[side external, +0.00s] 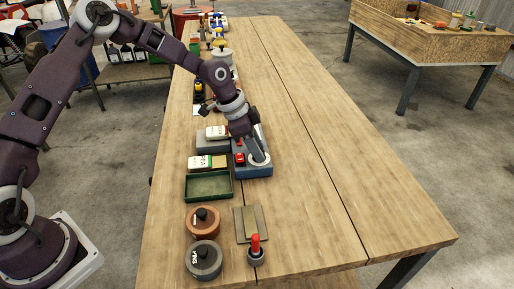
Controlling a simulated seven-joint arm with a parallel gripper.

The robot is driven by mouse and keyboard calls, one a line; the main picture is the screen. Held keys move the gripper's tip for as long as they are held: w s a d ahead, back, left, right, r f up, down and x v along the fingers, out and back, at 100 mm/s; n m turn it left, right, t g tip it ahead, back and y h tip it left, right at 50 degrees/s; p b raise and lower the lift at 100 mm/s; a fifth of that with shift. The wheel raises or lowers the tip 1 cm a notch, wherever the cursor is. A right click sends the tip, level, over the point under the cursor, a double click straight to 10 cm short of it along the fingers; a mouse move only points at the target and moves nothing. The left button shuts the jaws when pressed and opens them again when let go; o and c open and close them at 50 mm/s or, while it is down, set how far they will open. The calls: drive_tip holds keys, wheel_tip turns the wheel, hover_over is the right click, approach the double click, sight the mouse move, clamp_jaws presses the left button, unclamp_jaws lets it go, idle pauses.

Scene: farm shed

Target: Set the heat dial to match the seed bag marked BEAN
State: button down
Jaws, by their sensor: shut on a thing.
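A blue box (262,173) stands near the middle of the table's left part. On its top is a round dial with a white ring (259,163), and a red part (239,159) lies to its left. My gripper (256,154) points down at the dial and is shut on it. The fingers hide much of the dial, so its setting cannot be read. A white and tan seed bag (199,162) lies left of the box. Another white and tan bag (216,132) lies farther back on a grey block. Their lettering is too small to read surely.
A green tray (188,190) sits in front of the nearer bag. A terracotta pot (203,228), a dark grey pot (203,266), a flat board (239,229) and a red-handled tool (256,245) stand at the front. The table's right side (340,200) is clear.

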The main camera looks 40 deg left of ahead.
drive_tip(key=shift+m, duration=0.6)
drive_tip(key=shift+a+f+m+g, duration=0.1)
drive_tip(key=shift+m+g, duration=0.2)
drive_tip(key=c, duration=1.3)
unclamp_jaws()
